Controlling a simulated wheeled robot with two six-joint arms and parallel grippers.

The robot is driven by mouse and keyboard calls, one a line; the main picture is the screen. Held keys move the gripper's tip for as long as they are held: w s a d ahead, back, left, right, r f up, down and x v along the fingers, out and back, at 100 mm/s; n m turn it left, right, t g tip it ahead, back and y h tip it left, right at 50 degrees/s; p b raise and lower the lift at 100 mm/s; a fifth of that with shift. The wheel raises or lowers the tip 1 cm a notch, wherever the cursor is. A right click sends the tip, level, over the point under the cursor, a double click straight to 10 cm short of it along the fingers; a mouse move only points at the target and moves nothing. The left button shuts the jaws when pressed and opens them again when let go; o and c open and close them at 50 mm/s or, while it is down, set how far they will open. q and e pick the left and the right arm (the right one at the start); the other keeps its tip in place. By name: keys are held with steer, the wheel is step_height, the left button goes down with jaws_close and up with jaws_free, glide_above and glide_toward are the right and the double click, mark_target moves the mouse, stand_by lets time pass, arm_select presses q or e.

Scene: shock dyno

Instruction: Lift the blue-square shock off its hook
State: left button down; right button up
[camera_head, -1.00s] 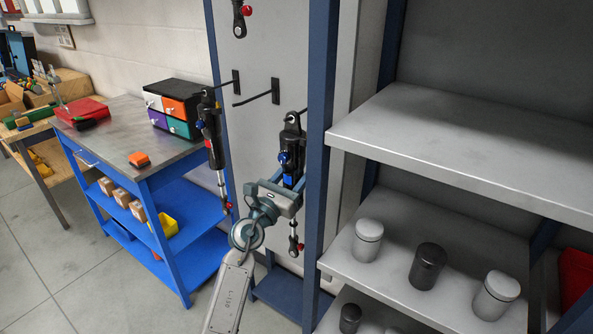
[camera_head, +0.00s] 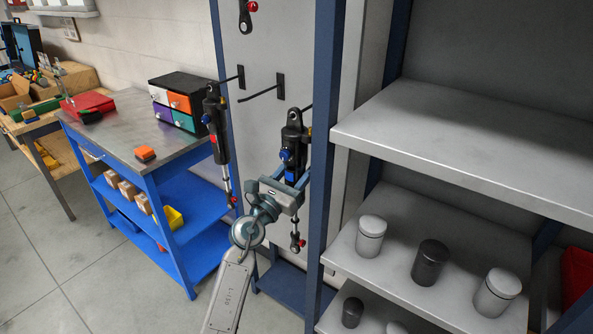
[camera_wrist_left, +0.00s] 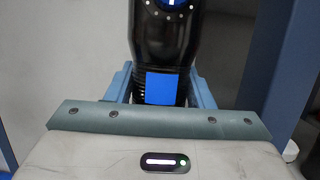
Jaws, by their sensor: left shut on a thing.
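The blue-square shock (camera_head: 293,138) is a black shock with a blue knob, hanging upright near the blue post. My left gripper (camera_head: 289,176) is shut around its body from the front, below the knob. In the left wrist view the blue square (camera_wrist_left: 162,88) faces the camera on the black body (camera_wrist_left: 166,45), between my two light-blue fingers. A short dark stretch of hook (camera_head: 305,106) shows beside the shock's top eye. I cannot tell whether the eye still bears on it. My right gripper is not in view.
Another shock (camera_head: 216,125) with a red mark hangs to the left. An empty hook (camera_head: 262,93) sticks out between them. The blue post (camera_head: 322,150) stands close on the right, then grey shelves (camera_head: 460,150) with several canisters. A blue cart (camera_head: 165,220) is at left.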

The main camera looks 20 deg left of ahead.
mark_target(288, 174)
arm_select(q)
steer(key=shift+s+r, duration=0.15)
steer(key=shift+r, duration=0.05)
steer(key=shift+s+a+p, duration=0.25)
steer(key=shift+s+p, duration=0.15)
steer(key=shift+s, duration=0.2)
stand_by(0.4)
steer(key=shift+s+a+r+p, duration=0.15)
steer(key=shift+s+a+p, duration=0.15)
steer(key=shift+s, duration=0.4)
steer(key=shift+s+a, duration=0.1)
steer(key=shift+s, duration=0.25)
stand_by(0.4)
